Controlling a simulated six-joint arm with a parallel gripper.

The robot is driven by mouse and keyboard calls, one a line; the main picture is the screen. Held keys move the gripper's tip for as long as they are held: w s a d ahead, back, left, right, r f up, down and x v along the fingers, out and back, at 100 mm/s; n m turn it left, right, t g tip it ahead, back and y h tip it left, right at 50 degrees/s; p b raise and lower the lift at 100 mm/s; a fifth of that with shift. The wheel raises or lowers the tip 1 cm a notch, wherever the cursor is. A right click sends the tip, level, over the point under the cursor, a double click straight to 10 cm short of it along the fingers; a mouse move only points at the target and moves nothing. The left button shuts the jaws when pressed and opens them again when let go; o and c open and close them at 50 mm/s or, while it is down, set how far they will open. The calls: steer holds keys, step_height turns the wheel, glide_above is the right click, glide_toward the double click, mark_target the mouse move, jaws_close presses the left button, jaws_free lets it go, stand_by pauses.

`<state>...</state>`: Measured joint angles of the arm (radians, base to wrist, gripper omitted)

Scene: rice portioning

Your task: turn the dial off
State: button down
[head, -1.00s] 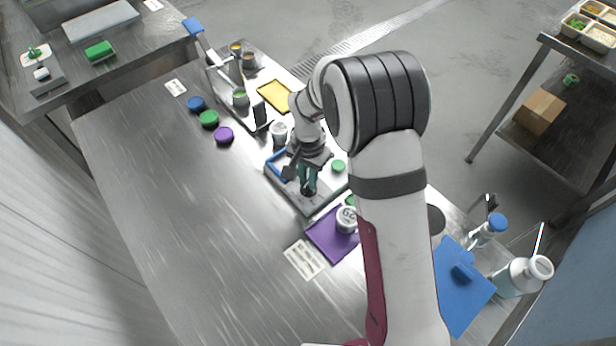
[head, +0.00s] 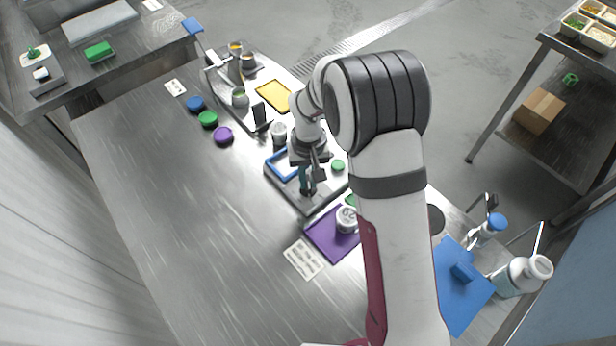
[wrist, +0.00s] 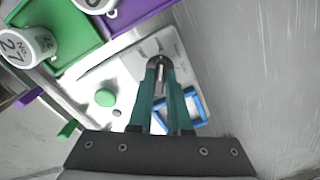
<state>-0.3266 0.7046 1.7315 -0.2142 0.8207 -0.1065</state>
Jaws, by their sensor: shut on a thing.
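The dial (wrist: 159,59) is a small dark round knob with a light bar across it, on a pale grey unit (wrist: 115,75). My gripper (wrist: 160,70) points down at the dial, its two teal fingers closed on the bar. The fingertips hide part of the knob. In the head view my gripper (head: 307,188) is at the front part of the unit (head: 287,190), and the dial is mostly hidden there. The unit also carries a blue frame (wrist: 202,104) and a round green button (wrist: 105,97).
A purple tray (head: 322,241) with a white numbered cup (head: 346,219) stands close to the unit. Coloured lids, including a purple one (head: 223,135), lie to the left. A blue board (head: 455,300) and bottles are at the right. The table's left part is clear.

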mark_target(309, 182)
steer(key=n, duration=1)
steer(key=shift+w, duration=0.1)
steer(key=shift+n, duration=0.3)
stand_by(0.3)
steer(key=c, duration=0.9)
jaws_free()
steer(key=shift+o, duration=0.2)
step_height(309, 182, up, 16)
steer(key=shift+d, duration=0.1)
